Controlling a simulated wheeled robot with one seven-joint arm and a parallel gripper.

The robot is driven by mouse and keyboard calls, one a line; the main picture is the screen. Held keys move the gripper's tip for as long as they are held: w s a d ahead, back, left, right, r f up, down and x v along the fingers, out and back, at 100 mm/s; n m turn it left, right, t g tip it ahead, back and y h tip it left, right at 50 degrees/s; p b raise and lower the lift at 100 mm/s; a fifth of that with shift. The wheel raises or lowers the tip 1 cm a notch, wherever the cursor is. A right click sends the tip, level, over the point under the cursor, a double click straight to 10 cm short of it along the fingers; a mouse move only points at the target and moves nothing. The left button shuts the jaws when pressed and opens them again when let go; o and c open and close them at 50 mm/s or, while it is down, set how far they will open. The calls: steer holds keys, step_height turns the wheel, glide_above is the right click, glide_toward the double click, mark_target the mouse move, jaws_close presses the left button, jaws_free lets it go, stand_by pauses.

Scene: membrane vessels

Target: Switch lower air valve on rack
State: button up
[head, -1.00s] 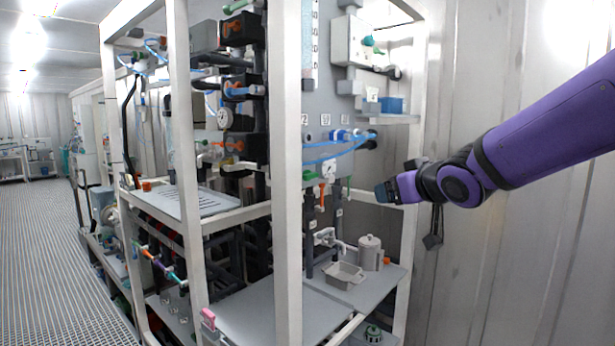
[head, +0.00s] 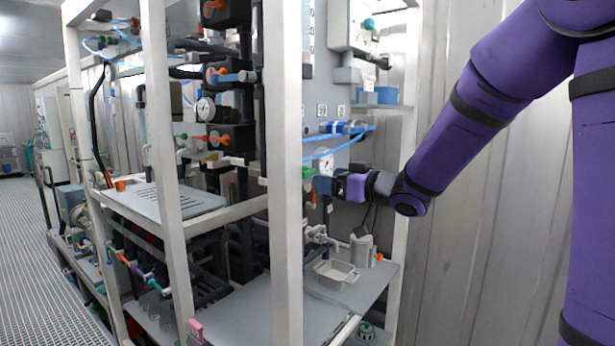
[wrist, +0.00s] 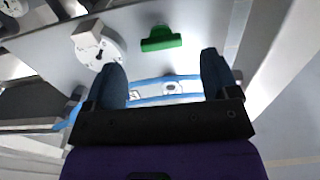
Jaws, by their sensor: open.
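A green valve handle (wrist: 161,39) shows in the wrist view on the grey rack panel, ahead of my gripper (wrist: 166,66) and between the lines of its two fingers. The fingers are apart, with nothing held between them, and a gap to the handle shows. In the head view a small green part (head: 308,172), apparently the same handle, sits beside the white post, just left of my gripper (head: 325,187). A round gauge (head: 325,161) is right by the gripper; a round white fitting (wrist: 98,46) shows left of the handle in the wrist view.
Blue air tubes (head: 325,152) run above the gripper and cross the wrist view between the fingers (wrist: 165,88). A white rack post (head: 284,200) stands close on the left. Below are a grey tray (head: 336,273) and a lidded canister (head: 362,250) on a shelf.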

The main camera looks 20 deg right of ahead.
mark_target(308, 176)
steer(key=x, duration=0.7)
steer(key=shift+s, duration=0.1)
steer(key=shift+c, duration=0.2)
steer(key=c, duration=0.9)
